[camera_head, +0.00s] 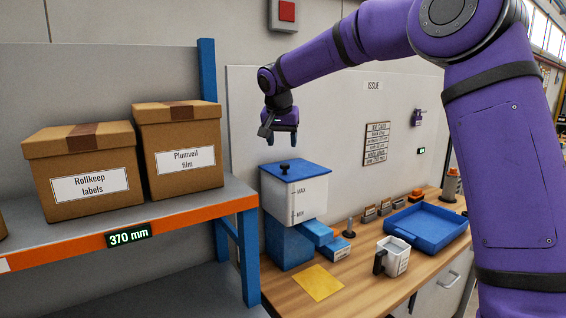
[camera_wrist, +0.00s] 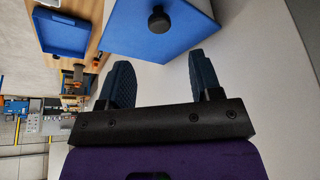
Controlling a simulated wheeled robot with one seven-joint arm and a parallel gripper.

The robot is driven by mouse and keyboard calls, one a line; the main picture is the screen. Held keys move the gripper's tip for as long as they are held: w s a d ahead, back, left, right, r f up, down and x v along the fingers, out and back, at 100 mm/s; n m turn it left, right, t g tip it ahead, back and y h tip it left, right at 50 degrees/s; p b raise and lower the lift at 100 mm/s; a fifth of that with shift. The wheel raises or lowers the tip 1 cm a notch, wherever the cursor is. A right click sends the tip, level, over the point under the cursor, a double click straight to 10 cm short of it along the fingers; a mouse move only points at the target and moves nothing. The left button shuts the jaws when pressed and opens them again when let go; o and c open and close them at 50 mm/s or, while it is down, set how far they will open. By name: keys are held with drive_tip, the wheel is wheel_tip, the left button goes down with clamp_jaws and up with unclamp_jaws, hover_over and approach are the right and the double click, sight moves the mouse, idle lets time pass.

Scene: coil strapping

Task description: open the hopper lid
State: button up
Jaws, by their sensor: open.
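The hopper (camera_head: 294,200) has a whitish body marked MAX and MIN on a blue base and stands at the left end of the wooden bench. Its flat blue lid (camera_head: 303,171) is shut and has a black knob (camera_head: 284,167) on top. The lid (camera_wrist: 178,40) and knob (camera_wrist: 158,20) also show at the top of the wrist view. My gripper (camera_head: 282,138) is above the hopper, apart from the knob. In the wrist view its two dark blue fingers (camera_wrist: 160,72) are spread with nothing between them.
A blue tray (camera_head: 428,226), a white mug (camera_head: 392,257) and a yellow sheet (camera_head: 318,282) are on the bench. A shelf with an orange edge (camera_head: 190,216) holds cardboard boxes (camera_head: 83,168) at left. A white panel stands behind the hopper.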

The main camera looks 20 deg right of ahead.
sight(285, 165)
drive_tip(key=x, duration=0.8)
drive_tip(key=shift+f, duration=0.25)
clamp_jaws()
